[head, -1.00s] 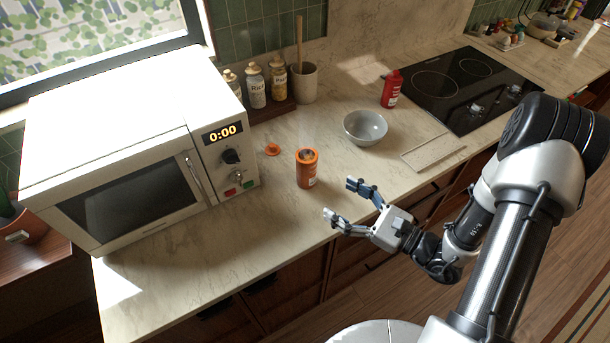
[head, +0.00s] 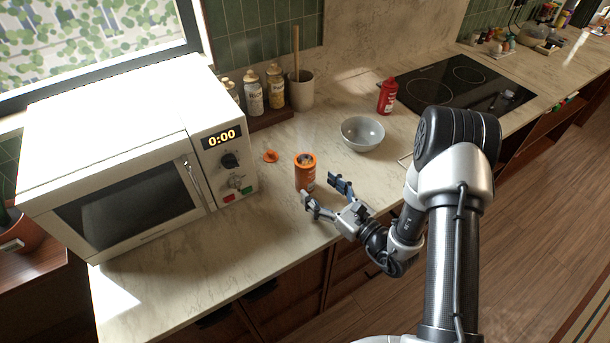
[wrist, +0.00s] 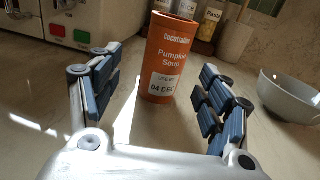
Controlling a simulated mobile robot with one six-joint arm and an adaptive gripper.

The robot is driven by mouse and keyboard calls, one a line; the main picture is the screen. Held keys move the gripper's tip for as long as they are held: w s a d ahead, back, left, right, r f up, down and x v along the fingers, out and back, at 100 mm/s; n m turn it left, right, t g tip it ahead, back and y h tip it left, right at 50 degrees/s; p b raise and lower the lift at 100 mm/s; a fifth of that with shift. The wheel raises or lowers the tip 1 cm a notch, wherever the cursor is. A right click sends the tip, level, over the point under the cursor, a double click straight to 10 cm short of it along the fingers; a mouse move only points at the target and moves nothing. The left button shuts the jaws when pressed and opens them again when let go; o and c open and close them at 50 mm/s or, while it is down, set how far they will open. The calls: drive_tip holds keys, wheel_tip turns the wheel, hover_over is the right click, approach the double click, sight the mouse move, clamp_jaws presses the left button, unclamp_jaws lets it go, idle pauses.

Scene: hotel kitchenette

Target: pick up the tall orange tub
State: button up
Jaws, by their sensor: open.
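The tall orange tub (head: 305,174) stands upright and open-topped on the counter, right of the microwave. In the wrist view the tub (wrist: 168,55) shows a "Pumpkin Soup" label and a date sticker. My gripper (head: 323,190) is open and empty at the counter's front edge, just in front of the tub. In the wrist view the tub stands ahead, between the spread fingers of my gripper (wrist: 158,100), with a gap on both sides. An orange lid (head: 270,156) lies on the counter behind and left of the tub.
A white microwave (head: 120,150) stands at the left. A grey bowl (head: 362,134) is right of and behind the tub. Labelled jars (head: 253,95), a utensil crock (head: 301,92) and a red bottle (head: 387,97) stand farther back, near the black hob (head: 450,85).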

sight(312, 180)
drive_tip(key=shift+w+d+b+x, duration=0.1)
drive_tip(key=shift+b+x, duration=0.25)
drive_tip(key=shift+x, duration=1)
drive_tip(key=shift+w+d+b+x, duration=0.15)
drive_tip(key=shift+b+x, duration=0.15)
drive_tip(key=shift+x, duration=1.1)
drive_tip(key=shift+f, duration=0.15)
drive_tip(key=c, duration=1.3)
